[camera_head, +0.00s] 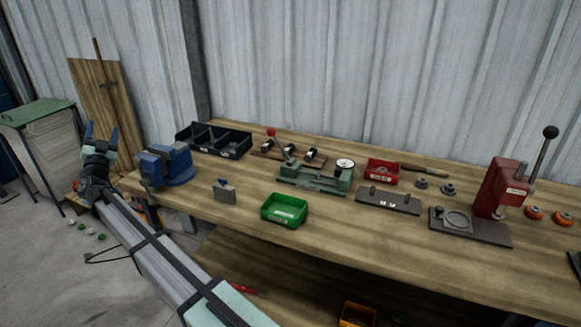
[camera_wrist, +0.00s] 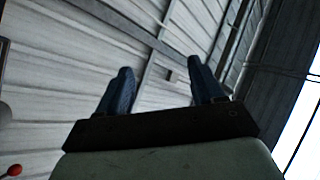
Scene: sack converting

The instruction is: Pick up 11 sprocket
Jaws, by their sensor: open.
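Two small dark metal toothed-looking parts lie on the wooden workbench (camera_head: 350,250), right of the red bin: a left one (camera_head: 421,183) and a right one (camera_head: 447,190). They are too small to tell which is the 11 sprocket, or to read any marking. My gripper (camera_head: 101,132) is raised off the bench's left end, beside the blue vise and far from these parts. Its two blue fingers point up and stand apart, with nothing between them. In the wrist view the open fingers (camera_wrist: 160,70) face only the corrugated wall and roof beams.
On the bench stand a blue vise (camera_head: 165,165), black divided bin (camera_head: 213,140), green bin (camera_head: 284,211), green fixture with dial (camera_head: 315,177), red bin (camera_head: 382,172), dark plate (camera_head: 388,200) and red lever press (camera_head: 502,188). The front centre-right of the bench is clear.

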